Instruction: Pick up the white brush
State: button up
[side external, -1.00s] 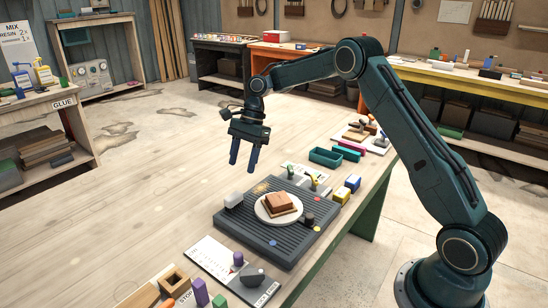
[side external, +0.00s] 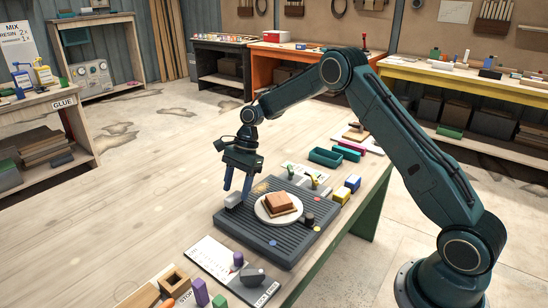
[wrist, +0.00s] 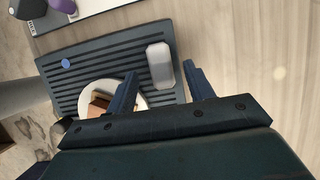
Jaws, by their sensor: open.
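A small white block-shaped thing, which I take for the white brush (side external: 233,201), lies at the left edge of the dark ribbed mat (side external: 262,232). In the wrist view the white brush (wrist: 160,66) appears between and beyond my two fingertips. My gripper (side external: 237,188) is open, its blue fingers pointing down just above the brush; one finger partly overlaps it in the side view. I cannot tell whether the fingers touch it. Nothing is held.
A white plate (side external: 261,214) with a brown block (side external: 280,203) sits on the mat beside the brush. A dark knob (side external: 307,219) stands at the mat's right. Teal trays (side external: 325,157) lie farther back. The table's left side is clear.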

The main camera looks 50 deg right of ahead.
aim_at(234, 194)
jog(key=shift+x, duration=2)
jog(key=shift+w, duration=0.1)
jog(key=shift+c, duration=0.2)
jog(key=c, duration=1)
